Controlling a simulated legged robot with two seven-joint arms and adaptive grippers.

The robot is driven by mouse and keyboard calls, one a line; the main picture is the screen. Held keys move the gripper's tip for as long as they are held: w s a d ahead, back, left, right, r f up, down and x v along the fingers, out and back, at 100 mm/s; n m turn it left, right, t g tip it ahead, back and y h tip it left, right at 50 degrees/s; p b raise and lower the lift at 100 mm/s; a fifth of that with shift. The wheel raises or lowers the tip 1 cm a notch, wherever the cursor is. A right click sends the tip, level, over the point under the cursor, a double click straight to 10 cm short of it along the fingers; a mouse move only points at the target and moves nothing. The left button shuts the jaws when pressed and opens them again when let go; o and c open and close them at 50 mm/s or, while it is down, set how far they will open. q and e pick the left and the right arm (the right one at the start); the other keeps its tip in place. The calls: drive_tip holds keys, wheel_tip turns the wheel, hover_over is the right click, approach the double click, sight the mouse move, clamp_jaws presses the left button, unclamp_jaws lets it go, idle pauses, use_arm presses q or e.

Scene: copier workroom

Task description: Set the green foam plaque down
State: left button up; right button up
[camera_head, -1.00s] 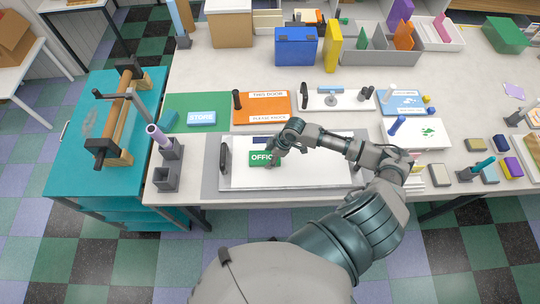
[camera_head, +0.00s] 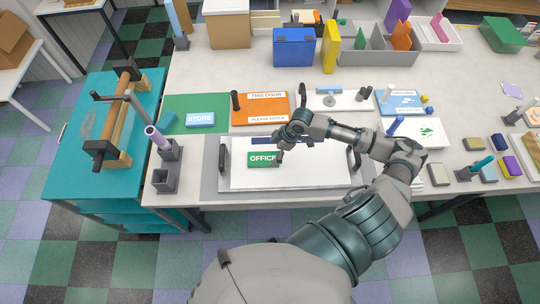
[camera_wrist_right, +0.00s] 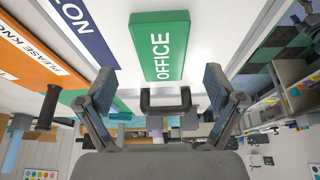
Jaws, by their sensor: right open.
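The green foam plaque (camera_head: 260,160), marked OFFICE in white, lies flat on the white board (camera_head: 310,177) on the table, just below a dark blue strip (camera_head: 268,140). In the right wrist view the plaque (camera_wrist_right: 160,48) appears beyond the fingertips, roughly centred between them, with a gap on each side. My right gripper (camera_head: 279,156) is at the right end of the plaque. Its fingers (camera_wrist_right: 158,88) are spread and hold nothing. My left gripper is not in view.
Dark upright handles stand at the board's left (camera_head: 224,156) and right ends. An orange sign (camera_head: 262,112) and a green mat with a STORE plaque (camera_head: 200,119) lie behind. A grey socket block (camera_head: 166,180) stands left. The board's lower middle is clear.

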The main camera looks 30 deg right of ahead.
drive_tip(key=v, duration=0.6)
drive_tip(key=shift+d+r, duration=0.2)
drive_tip(key=shift+r, duration=0.1)
drive_tip(key=shift+s, duration=0.15)
